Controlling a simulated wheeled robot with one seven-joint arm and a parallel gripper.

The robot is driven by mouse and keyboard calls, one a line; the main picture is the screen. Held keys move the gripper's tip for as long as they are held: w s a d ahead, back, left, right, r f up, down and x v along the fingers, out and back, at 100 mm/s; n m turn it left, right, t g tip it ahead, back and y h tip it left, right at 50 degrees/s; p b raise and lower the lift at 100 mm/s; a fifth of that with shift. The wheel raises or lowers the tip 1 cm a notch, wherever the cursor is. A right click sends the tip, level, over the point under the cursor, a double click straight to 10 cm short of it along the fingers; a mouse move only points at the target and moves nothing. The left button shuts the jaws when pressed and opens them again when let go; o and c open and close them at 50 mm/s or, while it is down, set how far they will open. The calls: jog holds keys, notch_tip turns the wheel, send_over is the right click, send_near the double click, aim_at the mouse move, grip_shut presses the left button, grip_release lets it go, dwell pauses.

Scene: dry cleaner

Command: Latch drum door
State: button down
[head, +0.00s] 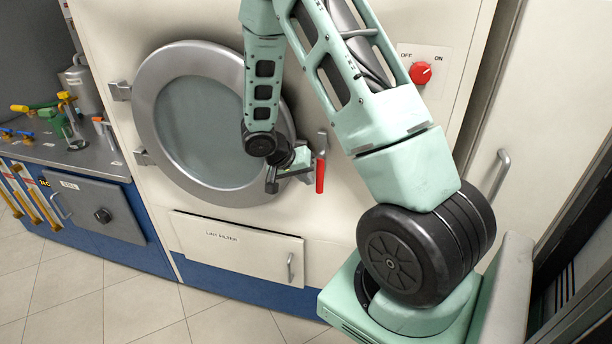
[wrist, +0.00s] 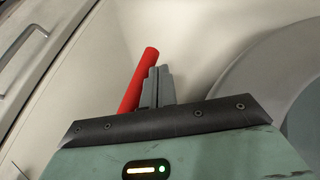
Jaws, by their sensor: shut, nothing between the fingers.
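The round drum door (head: 146,115) has a wide grey metal rim and a glass window, with hinges on its left. It looks seated against the cream machine front; I cannot tell if a small gap remains. The latch at its right edge has a grey metal part and a red handle (head: 320,175) hanging down. My gripper (head: 272,184) is at the lower right of the door rim, left of the red handle. In the wrist view, the shut, empty fingers (wrist: 157,86) appear beside the red handle (wrist: 138,82); contact is unclear. The door rim (wrist: 262,68) shows at right.
A lint filter panel (head: 235,239) with a small handle is below the door. A red rotary switch (head: 420,73) is at upper right. A vertical door handle (head: 500,172) stands further right. A counter with bottles and spray tools (head: 62,125) is at left.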

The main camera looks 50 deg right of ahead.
jog(key=shift+s+d+f+g+h+b, duration=0.15)
jog(key=shift+s+f+g+h+b, duration=0.15)
jog(key=shift+g+b, duration=0.25)
dwell(0.4)
jog(key=shift+s+d+f+n+g+h+b, duration=0.1)
jog(key=shift+s+f+n+g+h+b, duration=0.15)
jog(key=shift+g+b, duration=0.3)
jog(key=shift+s+d+f+n+g+h+b, duration=0.1)
jog(key=shift+s+n+g+h+b, duration=0.15)
jog(key=shift+s+g+h+b, duration=0.25)
jog(key=s+d+r+n+g+h+b, duration=0.2)
jog(key=s+d+r+n+g+h, duration=0.1)
jog(key=s+n+g+h, duration=0.3)
jog(key=shift+s+r+n+g+h, duration=0.25)
jog(key=shift+r+g+h, duration=0.2)
jog(key=shift+g+h, duration=1)
jog(key=shift+t, duration=0.25)
